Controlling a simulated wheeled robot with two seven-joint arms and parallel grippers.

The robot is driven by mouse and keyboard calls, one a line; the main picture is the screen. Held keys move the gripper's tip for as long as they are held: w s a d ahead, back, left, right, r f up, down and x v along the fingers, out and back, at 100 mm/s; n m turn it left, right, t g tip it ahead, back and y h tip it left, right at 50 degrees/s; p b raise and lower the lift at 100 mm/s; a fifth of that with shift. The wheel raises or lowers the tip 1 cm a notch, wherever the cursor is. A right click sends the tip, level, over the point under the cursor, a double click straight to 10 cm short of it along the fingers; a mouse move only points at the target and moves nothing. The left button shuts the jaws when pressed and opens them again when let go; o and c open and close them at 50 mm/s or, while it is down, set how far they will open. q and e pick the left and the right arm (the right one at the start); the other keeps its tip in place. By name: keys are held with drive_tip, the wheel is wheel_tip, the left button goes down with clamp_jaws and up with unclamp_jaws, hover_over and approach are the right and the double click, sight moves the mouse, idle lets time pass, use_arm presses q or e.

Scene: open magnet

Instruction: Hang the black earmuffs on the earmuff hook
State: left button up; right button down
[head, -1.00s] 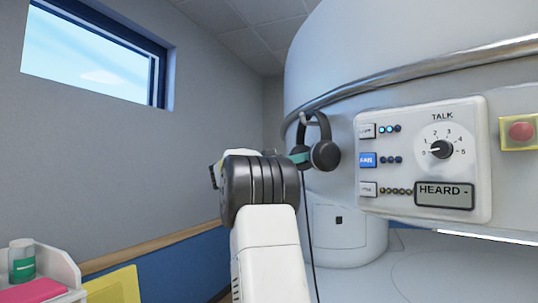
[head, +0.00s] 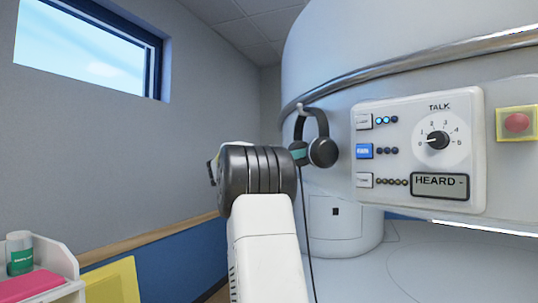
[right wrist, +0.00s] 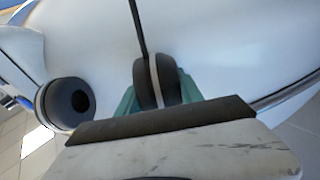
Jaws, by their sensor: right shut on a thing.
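The black earmuffs (head: 323,152) hang upright in the head view, band up, against the pale curved machine. The small pale earmuff hook (head: 299,108) is at the upper left of the band; I cannot tell whether the band rests on it. My right gripper (head: 299,153) is at the left ear cup, its wrist hiding part of it. In the right wrist view the teal fingers are shut on one ear cup (right wrist: 157,82), with the other cup (right wrist: 66,103) free to the left. My left gripper is out of view.
A control panel (head: 400,190) with a dial and lights is right of the earmuffs, and a red button (head: 517,123) is farther right. A black cord (head: 308,235) hangs below. A white cart (head: 62,262) with a bottle is at lower left.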

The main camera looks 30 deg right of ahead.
drive_tip(key=c, duration=0.7)
unclamp_jaws()
